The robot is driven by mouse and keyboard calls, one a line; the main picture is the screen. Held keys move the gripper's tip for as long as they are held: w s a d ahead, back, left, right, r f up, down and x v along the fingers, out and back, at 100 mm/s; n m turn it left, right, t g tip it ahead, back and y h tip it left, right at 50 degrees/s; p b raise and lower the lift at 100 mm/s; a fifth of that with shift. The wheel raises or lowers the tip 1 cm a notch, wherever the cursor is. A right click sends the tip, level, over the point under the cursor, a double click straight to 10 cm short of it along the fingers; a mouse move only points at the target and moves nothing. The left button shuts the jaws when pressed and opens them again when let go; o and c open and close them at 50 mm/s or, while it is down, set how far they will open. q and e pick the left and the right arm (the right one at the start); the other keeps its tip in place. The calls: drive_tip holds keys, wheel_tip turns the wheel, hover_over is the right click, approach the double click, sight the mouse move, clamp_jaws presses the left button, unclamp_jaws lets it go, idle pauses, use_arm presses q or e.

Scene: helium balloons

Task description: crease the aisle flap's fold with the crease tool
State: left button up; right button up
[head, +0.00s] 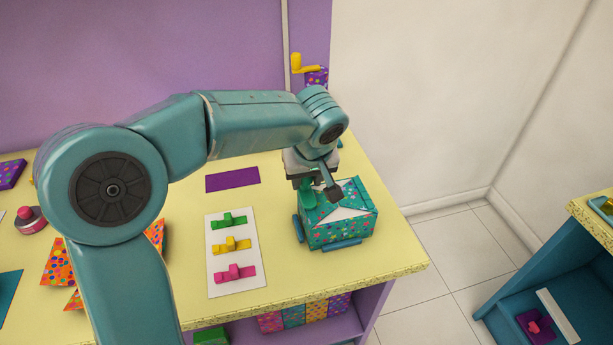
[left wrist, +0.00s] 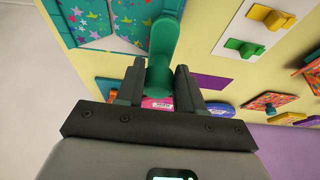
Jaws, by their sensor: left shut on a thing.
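My left gripper (left wrist: 160,85) is shut on a green tool (left wrist: 164,42) with a rounded end, which I take for the crease tool. In the head view the tool (head: 308,196) hangs over the box's left top edge. I cannot tell whether it touches the paper, or which flap is the aisle flap. My right gripper is not in view.
A purple sheet (head: 232,179) lies behind the card. Orange dotted paper (head: 57,266) is farther left. A blue shelf unit (head: 500,311) stands across the tiled floor.

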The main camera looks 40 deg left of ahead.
use_arm(q)
drive_tip(key=shift+f, duration=0.3)
drive_tip(key=shift+r, duration=0.15)
drive_tip(key=shift+r+p, duration=1.55)
drive_tip(key=shift+r, duration=0.9)
